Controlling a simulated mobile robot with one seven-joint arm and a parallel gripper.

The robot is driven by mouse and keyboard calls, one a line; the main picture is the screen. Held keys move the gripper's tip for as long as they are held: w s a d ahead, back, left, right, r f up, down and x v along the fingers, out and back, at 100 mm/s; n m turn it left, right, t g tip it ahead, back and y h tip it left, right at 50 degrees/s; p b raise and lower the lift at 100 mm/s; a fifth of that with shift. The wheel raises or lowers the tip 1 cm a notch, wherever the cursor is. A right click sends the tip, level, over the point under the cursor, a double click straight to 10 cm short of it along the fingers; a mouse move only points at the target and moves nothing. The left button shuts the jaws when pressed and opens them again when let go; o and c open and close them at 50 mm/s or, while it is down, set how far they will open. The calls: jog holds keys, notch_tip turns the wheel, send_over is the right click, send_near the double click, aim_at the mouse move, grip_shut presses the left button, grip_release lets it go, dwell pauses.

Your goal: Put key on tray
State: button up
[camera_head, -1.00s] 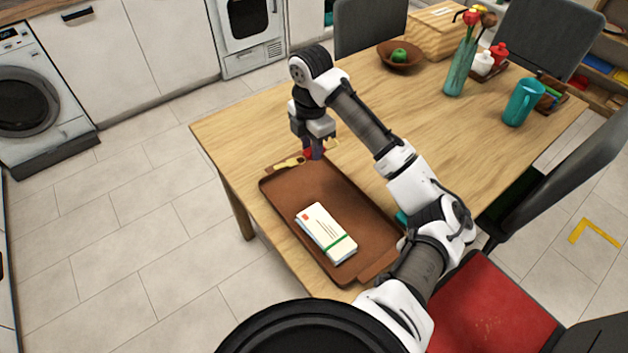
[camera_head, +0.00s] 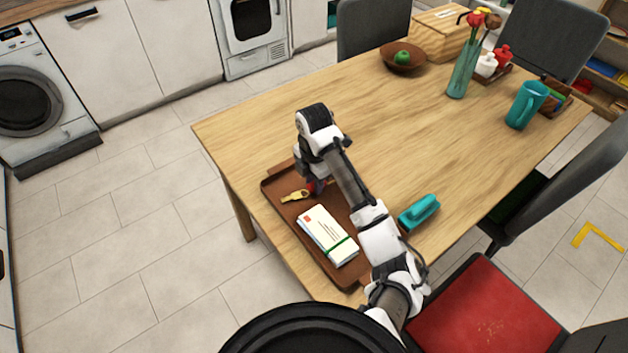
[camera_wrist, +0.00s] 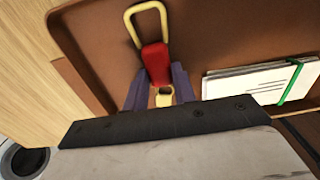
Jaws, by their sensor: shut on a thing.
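The key (camera_head: 295,196), yellow with a red middle part, is over the far-left part of the brown tray (camera_head: 343,277). In the wrist view the key's red part (camera_wrist: 155,62) sits between my fingers, with a yellow loop beyond it and a yellow end between the jaws. My gripper (camera_head: 317,187) is shut on the key, low over the tray. The tray also shows in the wrist view (camera_wrist: 220,30). I cannot tell whether the key touches the tray floor.
A bundle of white envelopes (camera_head: 327,235) with a green band lies on the tray. A teal brush (camera_head: 419,212) lies right of the tray. A bowl (camera_head: 402,56) with a green fruit, a vase (camera_head: 462,75) and a teal mug (camera_head: 526,104) stand farther back. The table's middle is clear.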

jog(key=shift+f, duration=0.15)
jog(key=o, duration=1)
notch_tip(320, 180, up, 12)
jog(key=shift+r+p, duration=0.25)
jog(key=shift+p, duration=0.1)
